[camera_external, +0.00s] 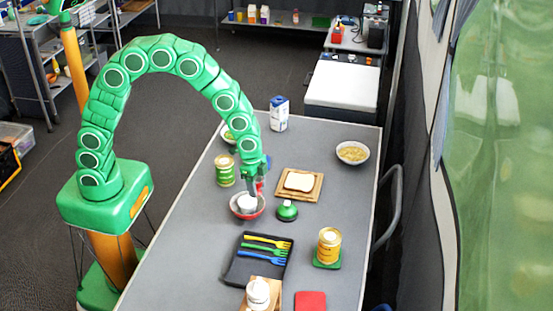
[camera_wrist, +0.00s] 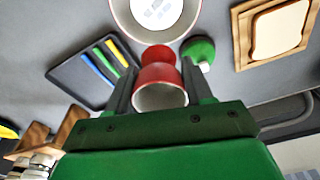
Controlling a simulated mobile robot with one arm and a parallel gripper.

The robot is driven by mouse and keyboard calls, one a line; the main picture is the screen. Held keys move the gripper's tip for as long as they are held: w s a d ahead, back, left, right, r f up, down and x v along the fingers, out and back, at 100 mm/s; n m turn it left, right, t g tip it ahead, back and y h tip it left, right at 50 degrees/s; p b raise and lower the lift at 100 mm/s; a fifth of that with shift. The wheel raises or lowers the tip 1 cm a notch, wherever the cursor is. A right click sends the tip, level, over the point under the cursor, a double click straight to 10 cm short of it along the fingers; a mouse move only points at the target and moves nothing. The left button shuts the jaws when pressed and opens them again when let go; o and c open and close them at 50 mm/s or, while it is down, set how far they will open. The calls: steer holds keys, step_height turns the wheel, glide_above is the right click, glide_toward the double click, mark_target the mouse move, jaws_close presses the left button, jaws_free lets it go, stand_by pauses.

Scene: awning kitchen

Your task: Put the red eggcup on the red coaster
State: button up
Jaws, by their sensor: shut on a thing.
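My gripper (camera_wrist: 158,82) is shut on the red eggcup (camera_wrist: 159,72), whose pale open end faces the wrist camera. In the external view my gripper (camera_external: 258,187) is above the far half of the grey table, just behind the red bowl, and only a little of the red eggcup (camera_external: 261,183) shows beside the fingers. The eggcup appears held above the table; the exact height cannot be told. The flat red coaster (camera_external: 311,300) lies at the near end of the table, at the bottom edge of the external view, with nothing on it.
Between gripper and coaster are a red bowl (camera_external: 237,211) holding a white item, a green object (camera_external: 287,211), a dark fork tray (camera_external: 245,269) and a yellow can (camera_external: 329,245) on a green coaster. A white bottle (camera_external: 258,294) stands left of the red coaster. Bread (camera_external: 299,181) lies on a board.

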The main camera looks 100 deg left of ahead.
steer(key=w+d+m, duration=0.1)
steer(key=w+d, duration=0.3)
steer(key=d, duration=0.6)
steer(key=w+d+m, duration=0.2)
steer(key=w+d, duration=0.2)
steer(key=d, duration=0.5)
steer(key=w+d+m, duration=0.1)
steer(key=w+d, duration=0.3)
steer(key=d, duration=0.6)
glide_above(313, 305)
steer(key=shift+h, duration=0.3)
steer(key=shift+s+a+f, duration=0.1)
steer(key=shift+s+f, duration=0.05)
steer(key=shift+f, duration=2.15)
steer(key=shift+s+a+f, duration=0.1)
steer(key=shift+s+f, duration=0.05)
steer(key=shift+f, duration=3.75)
steer(key=o, duration=1)
steer(key=shift+f, duration=0.1)
steer(key=shift+o, duration=0.2)
